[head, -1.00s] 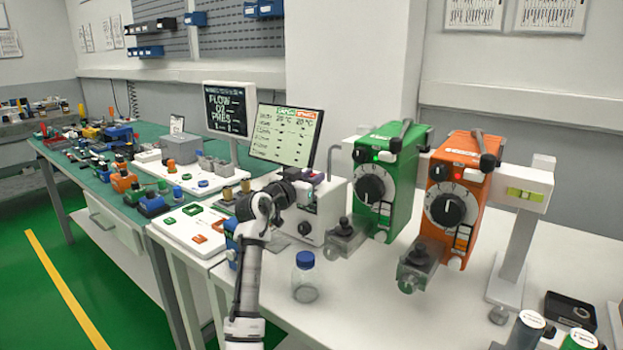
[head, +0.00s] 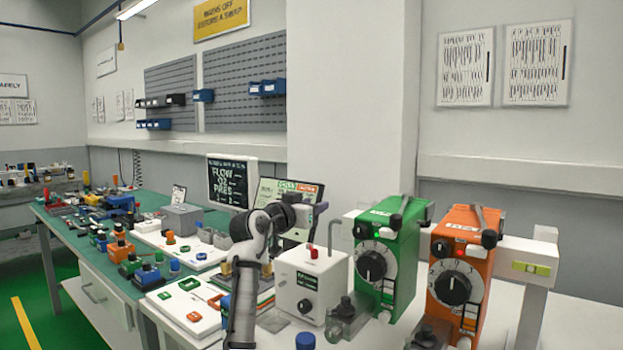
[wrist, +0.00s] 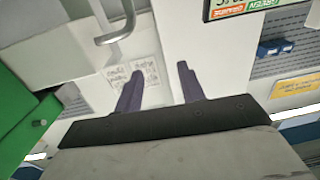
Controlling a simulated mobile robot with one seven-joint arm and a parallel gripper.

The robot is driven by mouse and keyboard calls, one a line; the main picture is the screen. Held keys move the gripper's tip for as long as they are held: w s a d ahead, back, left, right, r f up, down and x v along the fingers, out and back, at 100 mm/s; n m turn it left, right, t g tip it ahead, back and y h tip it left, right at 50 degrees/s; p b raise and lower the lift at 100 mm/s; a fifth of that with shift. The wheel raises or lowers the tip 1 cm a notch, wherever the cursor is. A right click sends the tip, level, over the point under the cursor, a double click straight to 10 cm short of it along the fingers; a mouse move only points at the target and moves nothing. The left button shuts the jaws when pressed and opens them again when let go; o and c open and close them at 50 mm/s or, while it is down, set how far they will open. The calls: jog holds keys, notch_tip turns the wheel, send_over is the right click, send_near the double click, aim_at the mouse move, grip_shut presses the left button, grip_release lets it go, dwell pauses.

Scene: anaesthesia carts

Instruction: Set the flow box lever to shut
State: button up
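The flow box is most likely the white box (head: 310,292) with a black dial and a red knob, left of the green vaporizer; I cannot read its label. A bent grey lever (head: 332,232) rises at its right rear. In the wrist view, a bent grey bar (wrist: 128,22) beside a white surface at the top left looks like this lever. My gripper (wrist: 160,70) is open and empty, its two dark fingers apart. In the head view it is above and behind the box's top left, apart from the lever; its fingertips are hard to make out there.
The green vaporizer (head: 388,255) and an orange one (head: 465,270) stand close on the right. A blue-capped bottle (head: 305,341) is in front of the box.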

notch_tip(320, 180, up, 8)
jog(key=shift+f, duration=0.1)
